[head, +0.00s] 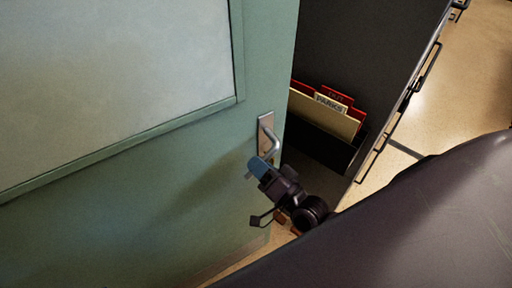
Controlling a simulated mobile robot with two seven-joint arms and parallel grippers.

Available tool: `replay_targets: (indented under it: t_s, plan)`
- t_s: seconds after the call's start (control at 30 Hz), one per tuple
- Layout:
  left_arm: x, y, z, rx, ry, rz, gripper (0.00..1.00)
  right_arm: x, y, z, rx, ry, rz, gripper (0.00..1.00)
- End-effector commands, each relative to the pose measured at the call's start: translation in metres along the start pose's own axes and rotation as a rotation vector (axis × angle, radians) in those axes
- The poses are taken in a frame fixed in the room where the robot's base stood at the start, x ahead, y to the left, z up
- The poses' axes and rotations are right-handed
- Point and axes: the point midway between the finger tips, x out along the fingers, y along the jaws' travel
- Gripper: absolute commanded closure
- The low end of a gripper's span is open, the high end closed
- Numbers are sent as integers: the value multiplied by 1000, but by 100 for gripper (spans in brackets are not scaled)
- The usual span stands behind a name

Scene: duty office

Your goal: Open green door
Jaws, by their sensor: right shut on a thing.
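The green door (150,215) fills the left of the head view, with a large pale panel (110,70) in its upper part. A metal lever handle (270,140) on a plate sits near the door's right edge. My right gripper (259,168) is at the lower end of the handle, its fingers shut on the handle and partly hiding it. The gap between the fingers is too small to see clearly. My left gripper is out of view.
A dark cabinet or rack (365,50) stands right of the door's edge, holding red and cream folders (335,112). Tan floor (475,75) shows at the right. My dark arm crosses the lower right.

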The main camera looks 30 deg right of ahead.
Motion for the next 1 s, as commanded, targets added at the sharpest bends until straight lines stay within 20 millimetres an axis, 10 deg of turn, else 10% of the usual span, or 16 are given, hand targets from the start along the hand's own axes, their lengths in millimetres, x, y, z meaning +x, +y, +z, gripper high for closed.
replay_targets:
  t_s: [0.33, 0.77, 0.8, 1.0]
  plan:
    - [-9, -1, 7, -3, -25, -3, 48, -64, -23, 18, 6, -17, 0, 100]
    - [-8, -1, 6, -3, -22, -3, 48, -74, -26, 19, 7, -15, 1, 100]
    - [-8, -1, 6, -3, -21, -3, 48, -74, -26, 19, 7, -15, 1, 81]
    - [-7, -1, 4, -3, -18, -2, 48, -74, -27, 18, 5, -13, -2, 58]
